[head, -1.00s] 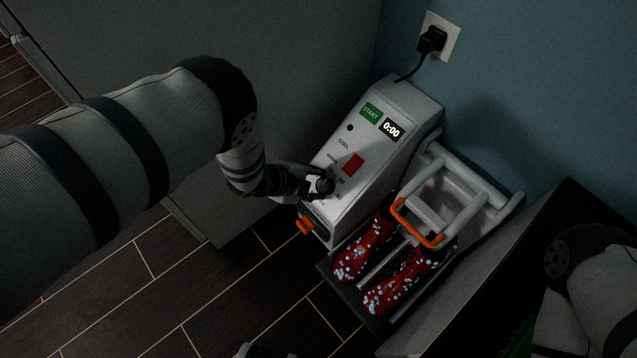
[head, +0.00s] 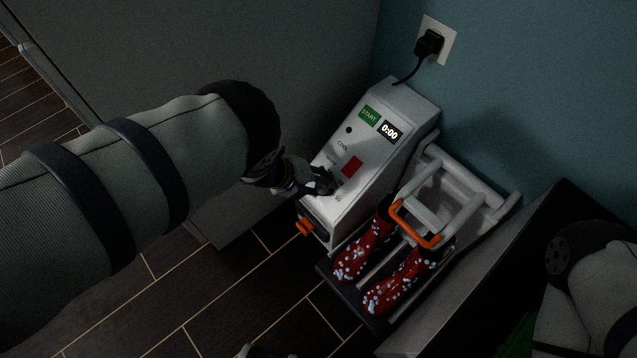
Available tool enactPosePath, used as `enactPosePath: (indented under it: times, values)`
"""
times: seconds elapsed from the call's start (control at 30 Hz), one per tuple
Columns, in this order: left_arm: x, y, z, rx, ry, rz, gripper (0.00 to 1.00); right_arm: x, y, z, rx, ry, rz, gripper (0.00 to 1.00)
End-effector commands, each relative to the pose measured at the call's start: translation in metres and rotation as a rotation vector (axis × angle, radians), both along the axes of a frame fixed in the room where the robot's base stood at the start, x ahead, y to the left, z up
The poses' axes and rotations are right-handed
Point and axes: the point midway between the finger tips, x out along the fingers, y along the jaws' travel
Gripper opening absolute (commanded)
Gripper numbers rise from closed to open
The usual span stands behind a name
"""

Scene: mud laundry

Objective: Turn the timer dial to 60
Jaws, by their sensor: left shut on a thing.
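The boot dryer's white control box (head: 372,140) stands against the wall with a sloped panel. A red switch (head: 352,165) sits lower on the panel. My left gripper (head: 323,182) is at the lower left of the panel, shut on the timer dial. The fingers hide most of the dial, so its pointer setting cannot be read. My right gripper is out of view; only part of that arm shows at the right edge.
Red spotted boots (head: 391,285) stand on the dryer's rack, by an orange handle (head: 415,226). A black plug sits in the wall outlet (head: 439,40). A grey cabinet (head: 300,60) is behind my left arm, and a dark-topped box (head: 560,215) is at right. Open floor lies in front.

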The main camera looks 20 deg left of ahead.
Motion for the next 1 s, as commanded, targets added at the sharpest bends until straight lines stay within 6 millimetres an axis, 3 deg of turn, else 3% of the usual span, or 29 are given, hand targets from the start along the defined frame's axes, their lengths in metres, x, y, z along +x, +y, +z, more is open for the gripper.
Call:
enactPosePath:
  times: [0.57, 0.6, 0.67, 1.0]
  values:
    - [0.0010, 0.0012, 0.0003, 0.017, -0.011, -0.021, 0.07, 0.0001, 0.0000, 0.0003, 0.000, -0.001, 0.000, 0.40]
    - [0.0010, 0.0012, 0.0003, 0.017, -0.012, -0.021, 0.40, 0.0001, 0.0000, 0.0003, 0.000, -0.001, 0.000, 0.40]
    - [0.0010, 0.0010, 0.0004, 0.017, -0.012, -0.021, 0.53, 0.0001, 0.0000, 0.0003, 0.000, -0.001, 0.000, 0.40]
    - [-0.0002, 0.0015, 0.0021, 0.015, -0.010, -0.022, 0.55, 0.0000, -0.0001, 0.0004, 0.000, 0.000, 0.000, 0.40]
